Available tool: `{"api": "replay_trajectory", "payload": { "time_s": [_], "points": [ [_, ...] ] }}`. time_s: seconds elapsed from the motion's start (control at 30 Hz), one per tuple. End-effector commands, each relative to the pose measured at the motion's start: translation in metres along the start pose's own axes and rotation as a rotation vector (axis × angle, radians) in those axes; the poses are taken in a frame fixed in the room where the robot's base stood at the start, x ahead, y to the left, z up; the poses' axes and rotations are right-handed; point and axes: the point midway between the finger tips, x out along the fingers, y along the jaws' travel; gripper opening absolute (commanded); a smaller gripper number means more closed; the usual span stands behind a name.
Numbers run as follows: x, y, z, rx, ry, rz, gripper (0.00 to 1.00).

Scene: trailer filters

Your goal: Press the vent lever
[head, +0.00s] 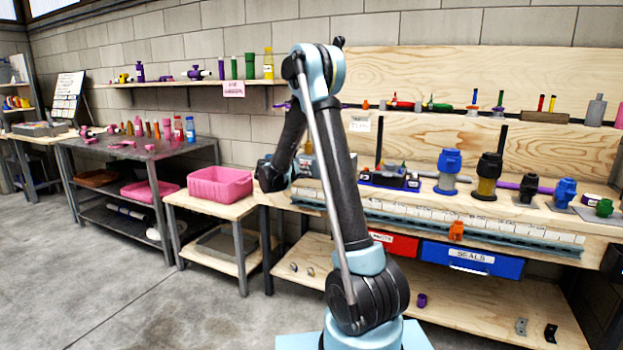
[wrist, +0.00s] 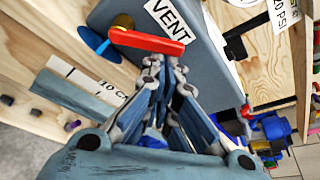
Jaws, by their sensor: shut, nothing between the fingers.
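The red vent lever (wrist: 147,41) shows in the wrist view, at upper middle. It lies nearly crosswise in front of a grey housing (wrist: 208,50) that bears a white VENT label (wrist: 172,18). A brass-coloured stub (wrist: 122,21) sits by the lever's left end. My gripper (wrist: 164,66) is shut and empty, with its fingertips just below the lever's right half in the picture. I cannot tell whether they touch it. In the head view my own arm hides the lever, and the gripper cannot be made out there.
A blue disc (wrist: 96,41) is beside the lever's left end. A grey labelled rail (wrist: 78,95) lies at left. In the head view, several blue and black valve fittings (head: 449,172) stand on the bench right of my arm. A pink bin (head: 219,184) is at left.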

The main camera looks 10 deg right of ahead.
Motion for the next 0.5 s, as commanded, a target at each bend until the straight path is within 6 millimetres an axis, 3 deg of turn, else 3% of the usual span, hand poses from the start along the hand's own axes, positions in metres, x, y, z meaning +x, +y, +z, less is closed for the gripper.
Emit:
{"api": "replay_trajectory", "payload": {
  "time_s": [0.2,0.5],
  "points": [
    [-0.017,0.007,0.015,-0.003,-0.012,0.015,0.0],
    [-0.022,0.007,0.024,-0.001,-0.012,0.016,0.0]
  ]
}}
